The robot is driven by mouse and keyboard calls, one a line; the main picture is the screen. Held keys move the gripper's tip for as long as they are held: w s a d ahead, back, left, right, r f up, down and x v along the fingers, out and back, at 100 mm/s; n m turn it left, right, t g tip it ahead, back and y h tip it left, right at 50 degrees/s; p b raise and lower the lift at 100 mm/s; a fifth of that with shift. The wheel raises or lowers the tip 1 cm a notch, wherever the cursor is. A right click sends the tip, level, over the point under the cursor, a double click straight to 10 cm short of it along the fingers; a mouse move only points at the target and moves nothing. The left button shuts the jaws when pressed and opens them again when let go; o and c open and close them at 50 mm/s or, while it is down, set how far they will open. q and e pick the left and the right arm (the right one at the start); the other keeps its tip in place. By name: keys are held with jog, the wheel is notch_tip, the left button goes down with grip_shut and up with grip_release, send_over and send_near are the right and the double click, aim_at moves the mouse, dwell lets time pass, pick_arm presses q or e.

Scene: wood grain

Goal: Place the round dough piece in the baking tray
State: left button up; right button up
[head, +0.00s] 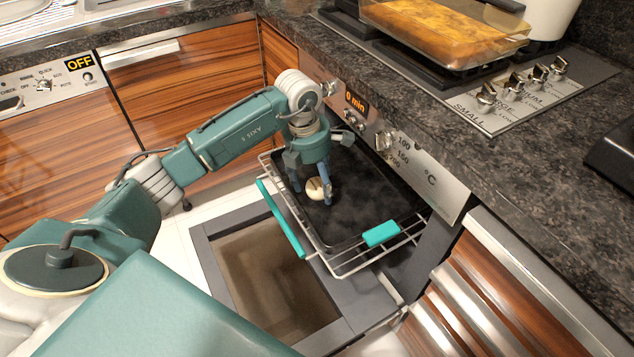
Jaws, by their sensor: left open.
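The round dough piece (315,189) is small and pale, at the near left part of the black baking tray (365,203). It looks to be on the tray surface, though I cannot tell for certain whether it touches. My left gripper (312,192) points down over the tray with its two fingers apart. The dough lies between or just beside the fingertips, and the fingers hide part of it. My right gripper is not in view.
The tray sits on a pulled-out wire rack (345,268) with teal grips, above the open oven door (210,262). The counter (470,160) runs along the right. A glass baking dish (440,35) stands on the stove.

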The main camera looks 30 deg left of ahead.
aim_at(310, 184)
pick_arm(q)
notch_tip(310, 184, up, 12)
jog(key=s+p, duration=0.1)
jog(key=shift+s+a+f, duration=0.15)
jog(key=shift+a, duration=0.3)
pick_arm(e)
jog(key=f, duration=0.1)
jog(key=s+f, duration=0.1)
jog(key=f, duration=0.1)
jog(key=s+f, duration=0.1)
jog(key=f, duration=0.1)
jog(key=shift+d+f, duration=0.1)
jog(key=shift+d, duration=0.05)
pick_arm(q)
jog(key=shift+f, duration=0.1)
